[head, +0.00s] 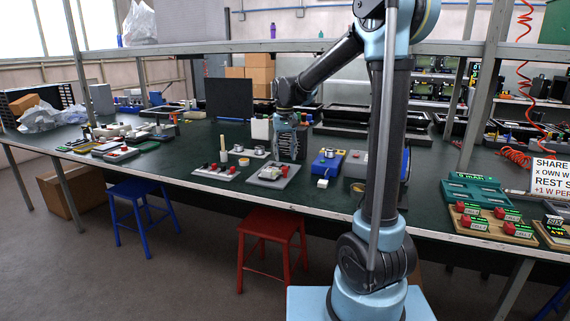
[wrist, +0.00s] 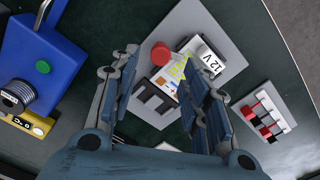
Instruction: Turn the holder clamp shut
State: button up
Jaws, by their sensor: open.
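In the wrist view a grey plate (wrist: 222,32) carries a red round knob (wrist: 160,53), a white part marked 12 V (wrist: 207,62), a yellow-green label and a black pronged piece (wrist: 152,98). I take this to be the holder with its clamp; which part is the clamp is not certain. The plate appears in the head view (head: 286,181) on the bench. My gripper (wrist: 161,72) is open and empty, its fingers either side of the knob and label in the picture; contact cannot be told. In the head view my gripper (head: 290,148) points down near the plate's back edge.
A blue box (wrist: 42,55) with a green button and coil lies left in the wrist view. A strip with red, white and black pieces (wrist: 265,115) lies right. In the head view the green bench (head: 185,165) has bare room left of the plates; a shelf spans behind.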

notch_tip(320, 180, up, 7)
dwell(0.3)
jog(key=shift+o, duration=0.2)
jog(key=shift+f, duration=0.1)
notch_tip(320, 180, up, 5)
jog(key=n, duration=0.8)
send_over(285, 167)
notch_tip(285, 167, down, 17)
jog(key=shift+w, duration=0.1)
grip_shut()
dwell(0.3)
